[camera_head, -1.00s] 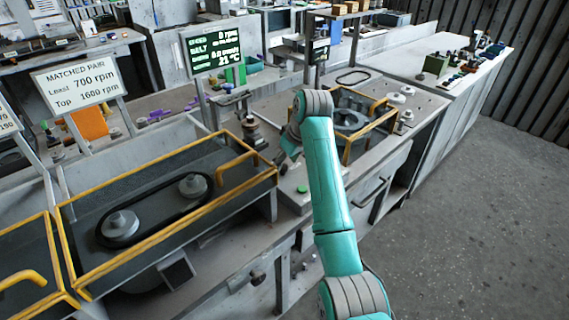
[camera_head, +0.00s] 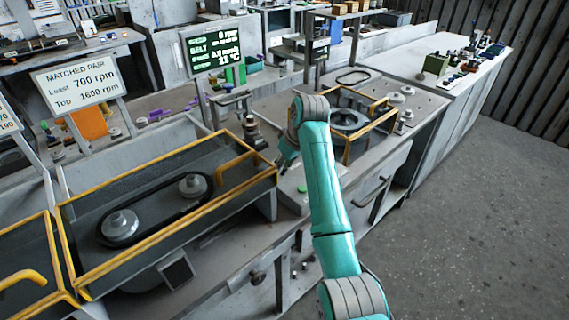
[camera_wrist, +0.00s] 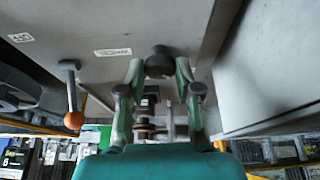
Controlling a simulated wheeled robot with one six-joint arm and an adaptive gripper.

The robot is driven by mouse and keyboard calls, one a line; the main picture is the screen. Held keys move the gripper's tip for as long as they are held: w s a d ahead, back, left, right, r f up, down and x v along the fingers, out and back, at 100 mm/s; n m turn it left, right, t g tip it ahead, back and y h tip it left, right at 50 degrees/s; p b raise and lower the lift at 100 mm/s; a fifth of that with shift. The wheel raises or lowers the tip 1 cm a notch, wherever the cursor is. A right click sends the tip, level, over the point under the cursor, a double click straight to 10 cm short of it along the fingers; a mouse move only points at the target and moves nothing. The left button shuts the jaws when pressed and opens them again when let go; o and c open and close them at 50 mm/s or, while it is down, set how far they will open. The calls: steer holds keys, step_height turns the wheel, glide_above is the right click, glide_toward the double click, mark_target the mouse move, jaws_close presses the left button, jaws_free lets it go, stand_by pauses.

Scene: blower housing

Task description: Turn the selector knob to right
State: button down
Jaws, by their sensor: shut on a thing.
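The selector knob (camera_wrist: 158,62) is a dark round knob on a grey panel (camera_wrist: 120,25), at the upper middle of the wrist view. My gripper (camera_wrist: 158,72) has one teal finger on each side of the knob and is shut on it. Which way the knob points cannot be told. A small white label (camera_wrist: 112,52) with unreadable print is on the panel left of the knob. In the head view my gripper (camera_head: 282,160) is small and dark at the bench front, beside the yellow-framed belt tray. The knob cannot be made out there.
A lever with an orange ball (camera_wrist: 73,120) hangs left of my gripper in the wrist view. The yellow-railed belt tray (camera_head: 150,245) stands left of my arm, and a second yellow-framed unit (camera_head: 348,150) stands right. A green button (camera_head: 302,189) is close below my wrist. The floor at right is clear.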

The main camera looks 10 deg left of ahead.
steer(key=m+h, duration=0.1)
steer(key=m, duration=0.2)
steer(key=shift+s+a+t, duration=0.1)
steer(key=shift+a+t, duration=0.05)
steer(key=shift+t, duration=0.25)
steer(key=shift+a+m+t+h, duration=0.1)
steer(key=shift+m+t+h, duration=0.4)
steer(key=shift+m, duration=1.5)
steer(key=shift+h, duration=0.3)
steer(key=c, duration=0.8)
jaws_free()
steer(key=shift+v, duration=3.75)
